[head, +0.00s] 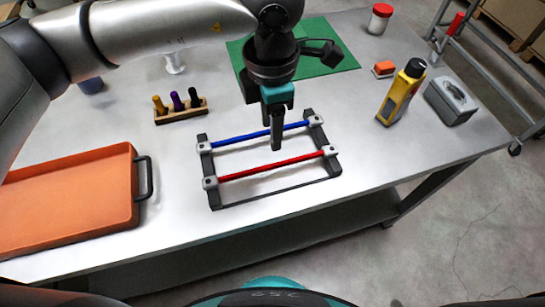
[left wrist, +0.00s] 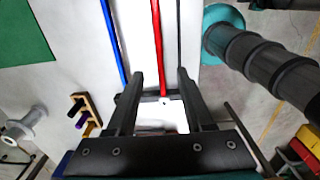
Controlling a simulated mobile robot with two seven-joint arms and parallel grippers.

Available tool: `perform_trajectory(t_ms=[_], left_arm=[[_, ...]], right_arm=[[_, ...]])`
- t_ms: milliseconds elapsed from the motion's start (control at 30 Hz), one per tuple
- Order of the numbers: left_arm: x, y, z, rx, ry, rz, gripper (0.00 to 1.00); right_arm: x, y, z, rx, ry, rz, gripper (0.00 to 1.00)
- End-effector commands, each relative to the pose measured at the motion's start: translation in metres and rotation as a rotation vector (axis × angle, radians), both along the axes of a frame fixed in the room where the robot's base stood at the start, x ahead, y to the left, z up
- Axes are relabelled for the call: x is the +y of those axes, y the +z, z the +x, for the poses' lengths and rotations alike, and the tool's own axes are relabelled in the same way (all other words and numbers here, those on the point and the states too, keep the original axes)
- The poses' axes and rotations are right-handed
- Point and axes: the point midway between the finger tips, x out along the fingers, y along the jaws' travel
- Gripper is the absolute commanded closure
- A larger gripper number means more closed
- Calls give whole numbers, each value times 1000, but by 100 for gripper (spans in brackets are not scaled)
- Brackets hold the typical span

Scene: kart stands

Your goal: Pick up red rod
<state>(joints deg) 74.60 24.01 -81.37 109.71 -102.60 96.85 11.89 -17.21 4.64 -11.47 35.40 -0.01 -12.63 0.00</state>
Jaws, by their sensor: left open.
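The red rod (head: 270,167) lies across a black frame (head: 276,196), its ends in grey end holders. A blue rod (head: 240,138) runs parallel behind it on the same frame. My left gripper (head: 275,146) points down above the frame, hiding part of the blue rod in the head view. In the left wrist view the red rod (left wrist: 157,40) runs in line with the gap between the open fingers of my left gripper (left wrist: 160,74). The blue rod (left wrist: 112,40) passes to the left of the fingers. I cannot tell the height left above the red rod. My right gripper is not in view.
An orange tray (head: 70,200) with a black handle stands at left. A wooden block with several coloured pegs (head: 181,111) is behind the frame's left side. A green mat (head: 320,65), yellow bottle (head: 400,92) and grey box (head: 450,100) stand farther back. The table front right is clear.

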Motion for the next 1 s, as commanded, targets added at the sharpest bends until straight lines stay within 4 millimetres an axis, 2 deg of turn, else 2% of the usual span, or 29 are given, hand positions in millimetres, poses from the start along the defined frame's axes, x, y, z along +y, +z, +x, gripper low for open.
perform_trajectory(t_ms=[33, 100, 300, 567, 833, 1000], left_arm=[[1, -14, -1, 5, 1, 3, 48], [0, -29, -1, 5, 2, 2, 48], [0, -60, 0, 3, 1, 0, 48], [-1, -74, 0, 3, 0, -2, 48], [-1, -113, 3, 4, 1, 0, 48], [-2, -120, 3, 0, -1, -2, 48]], right_arm=[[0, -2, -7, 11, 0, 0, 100], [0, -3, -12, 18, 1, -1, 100], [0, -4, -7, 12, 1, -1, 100], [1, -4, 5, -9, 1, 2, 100], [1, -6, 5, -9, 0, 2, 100], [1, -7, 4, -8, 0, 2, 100]])
